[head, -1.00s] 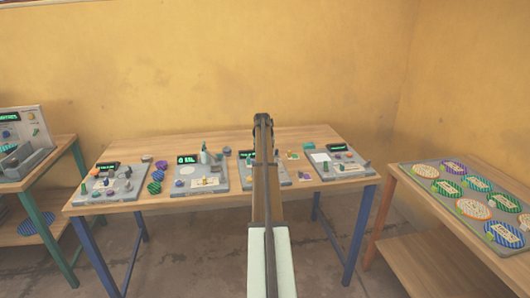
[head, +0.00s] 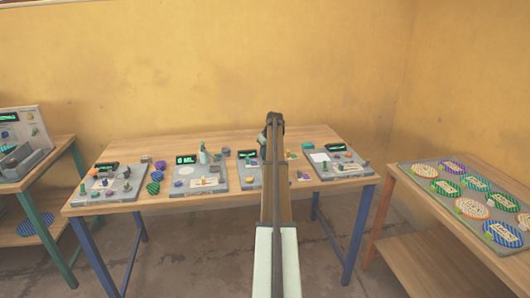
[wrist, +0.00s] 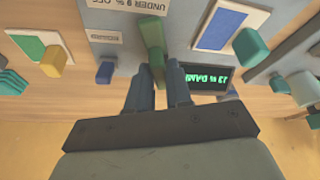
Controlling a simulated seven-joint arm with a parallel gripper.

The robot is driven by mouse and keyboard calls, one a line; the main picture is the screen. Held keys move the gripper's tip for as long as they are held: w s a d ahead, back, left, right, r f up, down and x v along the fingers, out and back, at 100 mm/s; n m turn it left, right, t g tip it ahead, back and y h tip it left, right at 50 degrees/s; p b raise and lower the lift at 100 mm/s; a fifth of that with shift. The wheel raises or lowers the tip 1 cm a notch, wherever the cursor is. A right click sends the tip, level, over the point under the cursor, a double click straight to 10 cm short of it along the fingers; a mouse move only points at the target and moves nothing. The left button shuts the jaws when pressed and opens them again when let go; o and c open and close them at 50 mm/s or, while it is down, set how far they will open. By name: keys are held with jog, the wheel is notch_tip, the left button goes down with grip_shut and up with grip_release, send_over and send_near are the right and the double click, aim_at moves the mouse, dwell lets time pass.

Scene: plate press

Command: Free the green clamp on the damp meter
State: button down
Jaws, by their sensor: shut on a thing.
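The damp meter is a grey panel (wrist: 105,28) in the wrist view, with a dark display (wrist: 207,78) whose green text reads upside down as a damp percentage. The green clamp (wrist: 151,36) is a narrow upright-looking bar on this panel beside the display. My gripper (wrist: 157,76) is shut on the green clamp, with one blue-grey finger on each side of its near end. In the head view the damp meter (head: 248,177) is partly hidden behind my arm, and the clamp and fingertips cannot be made out there.
A blue block (wrist: 105,72) stands left of the clamp and a teal block (wrist: 250,48) right of it. A yellow peg (wrist: 55,58) is farther left. Other panels flank the meter on the table, one at left (head: 184,188) and one at right (head: 340,174).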

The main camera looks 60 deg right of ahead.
dwell(0.3)
jog(key=c, duration=1.1)
grip_release()
jog(key=v, duration=1.3)
jog(key=shift+s+r, duration=0.15)
jog(key=shift+r, duration=0.2)
